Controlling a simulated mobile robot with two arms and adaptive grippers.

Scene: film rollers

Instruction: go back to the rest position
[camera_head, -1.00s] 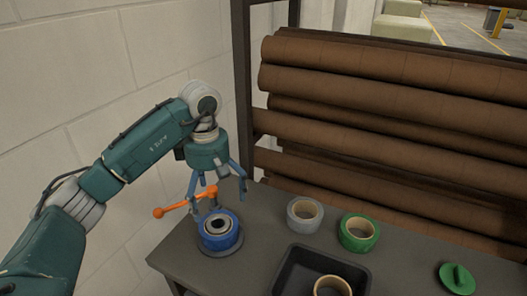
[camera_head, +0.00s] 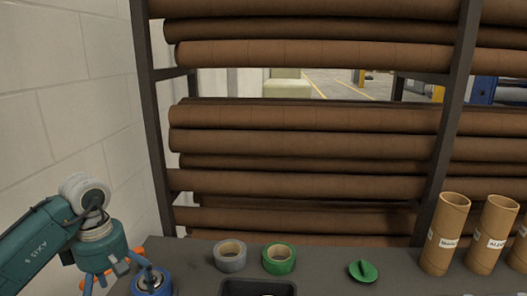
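My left gripper (camera_head: 106,280) is at the lower left, its fingers spread apart with nothing seen between them. It is beside and a little left of a blue roll (camera_head: 152,282) on a round base on the table. An orange-ended handle (camera_head: 139,254) shows behind the gripper, partly hidden by it. I cannot tell whether they touch. My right gripper is out of view.
The grey table (camera_head: 320,258) holds a grey tape roll (camera_head: 230,256), a green tape roll (camera_head: 279,258), a green round piece (camera_head: 362,271), a black tray (camera_head: 258,287) and several cardboard tubes (camera_head: 444,234). A rack of brown rolls (camera_head: 300,140) stands behind. A wall (camera_head: 70,110) is at left.

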